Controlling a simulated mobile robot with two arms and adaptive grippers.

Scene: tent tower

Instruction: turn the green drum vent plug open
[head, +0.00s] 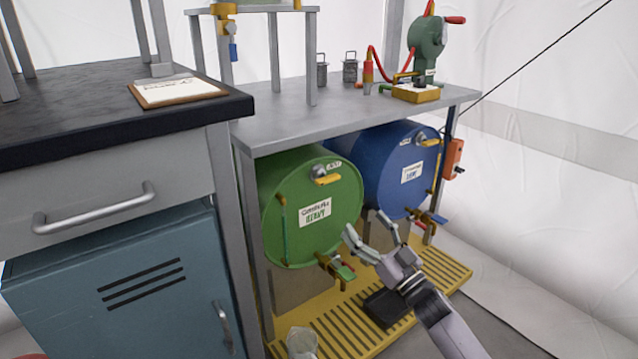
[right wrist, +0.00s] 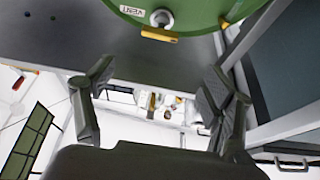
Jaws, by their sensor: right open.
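The green drum (head: 288,222) lies on its side under the grey bench, its round face toward me. Its vent plug (head: 319,171) is a silver knob with a yellow bar near the top of that face, beside a small white tag. The plug also shows at the top of the right wrist view (right wrist: 160,20), its yellow bar lying about level. My right gripper (head: 367,228) is open and empty, in front of the drum's lower right edge, below and apart from the plug. In the right wrist view its fingers (right wrist: 158,72) are spread wide. My left gripper is out of view.
A blue drum (head: 385,185) with a similar yellow-barred plug (head: 428,142) lies to the right. A tap with a green handle (head: 345,272) juts from the green drum's bottom. The bench top (head: 290,115) overhangs both drums; a bench leg (head: 255,260) stands left.

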